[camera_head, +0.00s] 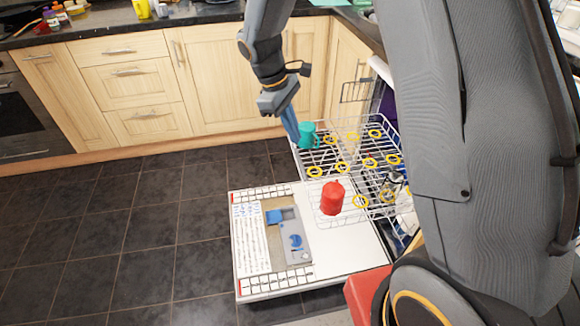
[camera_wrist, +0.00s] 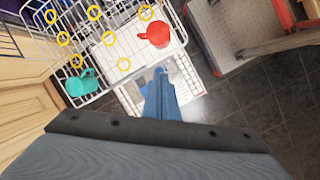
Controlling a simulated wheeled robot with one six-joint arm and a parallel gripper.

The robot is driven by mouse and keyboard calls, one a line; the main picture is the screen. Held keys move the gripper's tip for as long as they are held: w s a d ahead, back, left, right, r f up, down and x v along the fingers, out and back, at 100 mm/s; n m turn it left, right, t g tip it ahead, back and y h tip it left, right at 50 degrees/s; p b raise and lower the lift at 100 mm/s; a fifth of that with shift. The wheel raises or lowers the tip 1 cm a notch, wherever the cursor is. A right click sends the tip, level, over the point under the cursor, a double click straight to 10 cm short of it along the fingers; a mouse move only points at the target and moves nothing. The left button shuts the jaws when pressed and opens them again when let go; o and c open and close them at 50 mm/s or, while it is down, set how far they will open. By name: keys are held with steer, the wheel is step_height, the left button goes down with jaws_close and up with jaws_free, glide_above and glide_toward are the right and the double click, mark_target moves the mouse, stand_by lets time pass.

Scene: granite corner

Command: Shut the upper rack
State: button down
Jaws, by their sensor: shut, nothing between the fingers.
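The upper rack (camera_head: 347,147) of the dishwasher is pulled out, a white wire rack with several yellow rings on it. It also shows at the upper left of the wrist view (camera_wrist: 92,68). A teal mug (camera_head: 308,136) is at its far left corner, and a red mug (camera_head: 331,198) is at its near side. Both mugs show in the wrist view, the teal one (camera_wrist: 80,84) at left and the red one (camera_wrist: 157,34) at top. My gripper (camera_head: 293,128), with blue fingers, is shut and empty, just left of the teal mug. I cannot tell whether it touches the rack.
The open dishwasher door (camera_head: 262,285) lies low below the rack. Wooden cabinets (camera_head: 220,80) and a dark counter (camera_head: 110,25) stand behind. A red-edged thing (camera_head: 362,295) is near my base. The tiled floor (camera_head: 120,225) at left is clear.

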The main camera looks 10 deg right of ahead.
steer(key=w+a+f+n+h+b, duration=0.2)
steer(key=w+a+f+n+b, duration=0.2)
steer(key=w+f, duration=0.35)
steer(key=w+a+f+n+h+b, duration=0.3)
steer(key=w+a+f+n, duration=0.1)
steer(key=w+f, duration=0.35)
steer(key=w+d+r+p+x, duration=0.1)
steer(key=x, duration=1.2)
steer(key=shift+s+d+f+t+p, duration=0.15)
steer(key=shift+s+d+t+p, duration=0.15)
steer(key=shift+s+d+t, duration=0.1)
